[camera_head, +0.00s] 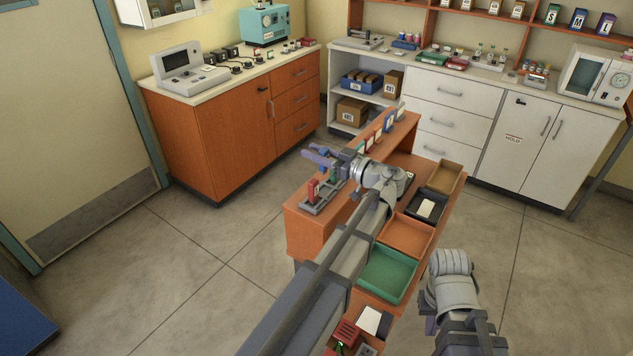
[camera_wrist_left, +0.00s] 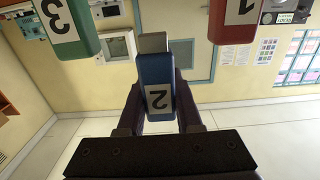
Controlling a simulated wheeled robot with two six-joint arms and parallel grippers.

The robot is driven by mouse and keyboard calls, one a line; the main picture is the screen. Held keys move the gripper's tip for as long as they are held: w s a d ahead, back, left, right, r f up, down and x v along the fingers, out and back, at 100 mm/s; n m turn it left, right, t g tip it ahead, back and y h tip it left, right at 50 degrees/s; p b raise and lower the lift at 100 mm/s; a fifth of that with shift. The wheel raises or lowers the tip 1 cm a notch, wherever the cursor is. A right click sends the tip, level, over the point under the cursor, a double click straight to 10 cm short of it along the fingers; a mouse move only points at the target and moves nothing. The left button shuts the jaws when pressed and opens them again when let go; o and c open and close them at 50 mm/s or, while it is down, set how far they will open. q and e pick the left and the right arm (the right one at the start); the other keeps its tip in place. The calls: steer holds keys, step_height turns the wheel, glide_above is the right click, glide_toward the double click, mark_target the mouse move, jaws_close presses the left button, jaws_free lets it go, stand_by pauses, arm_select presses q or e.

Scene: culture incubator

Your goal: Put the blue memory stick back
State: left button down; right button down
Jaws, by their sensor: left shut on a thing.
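The blue memory stick (camera_wrist_left: 156,85), labelled 2, is between the two fingers of my left gripper (camera_wrist_left: 160,122), which is shut on it. Its silver connector end points away from the gripper. A red stick (camera_wrist_left: 236,20) labelled 1 is to the right and a green stick (camera_wrist_left: 66,28) labelled 3 to the left, both apart from it. In the head view my left gripper (camera_head: 322,157) is near a grey rack (camera_head: 320,205) holding a red stick (camera_head: 312,190) and a green stick (camera_head: 333,174); the blue stick cannot be made out there. My right gripper (camera_head: 430,325) is partly hidden low down.
The rack is on the orange desk (camera_head: 297,225). A green tray (camera_head: 388,273), an orange tray (camera_head: 407,235) and a dark tray (camera_head: 427,207) line the desk's right side. Small upright cards (camera_head: 378,135) stand on the raised shelf. Open floor lies left of the desk.

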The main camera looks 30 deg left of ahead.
arm_select(q)
steer(key=shift+f+b, duration=2.65)
steer(key=shift+f, duration=0.65)
steer(key=shift+f, duration=0.1)
steer(key=shift+f, duration=0.15)
steer(key=c, duration=0.9)
jaws_free()
steer(key=shift+o, duration=0.2)
steer(key=shift+r, duration=0.3)
steer(key=s+d, duration=0.1)
steer(key=d, duration=1.1)
steer(key=shift+s, duration=0.3)
steer(key=shift+s+f, duration=0.1)
